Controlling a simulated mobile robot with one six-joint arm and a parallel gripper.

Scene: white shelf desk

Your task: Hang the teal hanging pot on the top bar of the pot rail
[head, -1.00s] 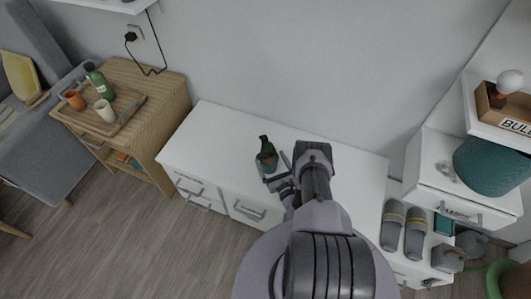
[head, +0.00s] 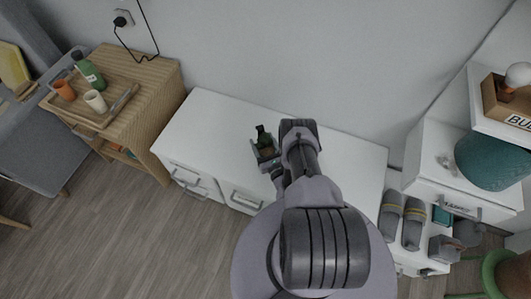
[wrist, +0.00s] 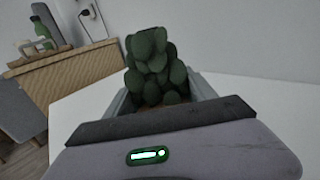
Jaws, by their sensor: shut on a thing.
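The small hanging pot with a dark green succulent (head: 262,137) is above the white cabinet top, at the middle of the head view. The plant fills the middle of the wrist view (wrist: 155,65), with brown soil at its foot. My gripper (head: 266,157) is shut on the pot, with a grey finger along each side. The pot's teal wall is mostly hidden by the fingers and gripper body. I cannot tell whether the pot touches the cabinet top. The pot looks roughly upright. I do not see the pot rail in either view.
The white cabinet (head: 215,118) has free room on both sides of the pot. At left a wooden stand (head: 150,78) bears a tray with a green bottle (head: 88,70) and cups.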

